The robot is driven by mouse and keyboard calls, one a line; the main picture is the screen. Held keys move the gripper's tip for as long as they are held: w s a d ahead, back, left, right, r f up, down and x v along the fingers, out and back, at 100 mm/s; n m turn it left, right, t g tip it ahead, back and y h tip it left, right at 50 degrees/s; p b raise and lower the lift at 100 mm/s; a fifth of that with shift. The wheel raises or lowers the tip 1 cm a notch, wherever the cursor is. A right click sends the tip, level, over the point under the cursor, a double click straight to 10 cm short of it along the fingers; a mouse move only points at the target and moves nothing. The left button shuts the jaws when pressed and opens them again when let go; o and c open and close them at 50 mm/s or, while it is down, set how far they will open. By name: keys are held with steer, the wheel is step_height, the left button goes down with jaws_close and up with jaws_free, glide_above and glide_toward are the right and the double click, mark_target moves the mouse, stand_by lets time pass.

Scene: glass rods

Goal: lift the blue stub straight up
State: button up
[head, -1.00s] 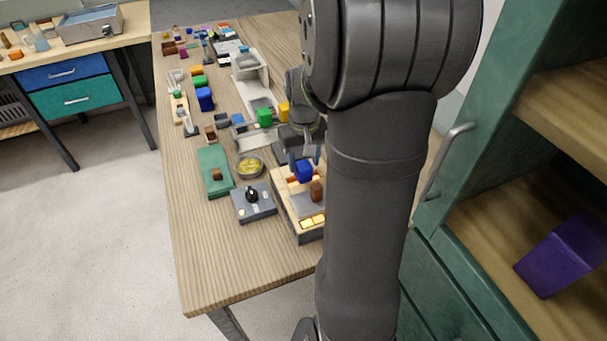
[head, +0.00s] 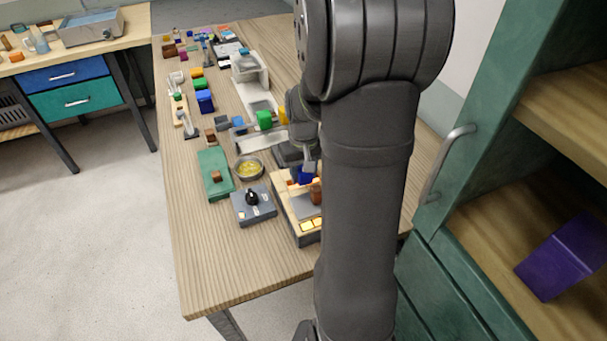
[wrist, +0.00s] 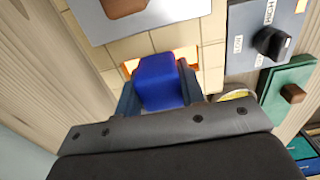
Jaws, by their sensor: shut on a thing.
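The blue stub (wrist: 160,80) sits between the two fingers of my gripper (wrist: 160,98) in the wrist view. The fingers are shut on its sides. Beneath it is a tan tiled block with glowing orange openings (wrist: 211,54). In the head view the blue stub (head: 305,176) shows small at the tiled block (head: 308,239), partly covered by my gripper (head: 307,166). I cannot tell whether the stub's lower end is clear of the block.
A grey plate with a brown knob (head: 315,192) lies on the block. A grey control box with a black dial (head: 252,198), a bowl of yellow stuff (head: 249,168) and a green box (head: 215,172) stand close by. The table's front left is clear.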

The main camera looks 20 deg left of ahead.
steer(key=shift+r, duration=0.55)
step_height(320, 180, up, 3)
steer(key=shift+f, duration=0.1)
steer(key=d+r, duration=0.7)
steer(key=d, duration=0.4)
steer(key=shift+d, duration=0.35)
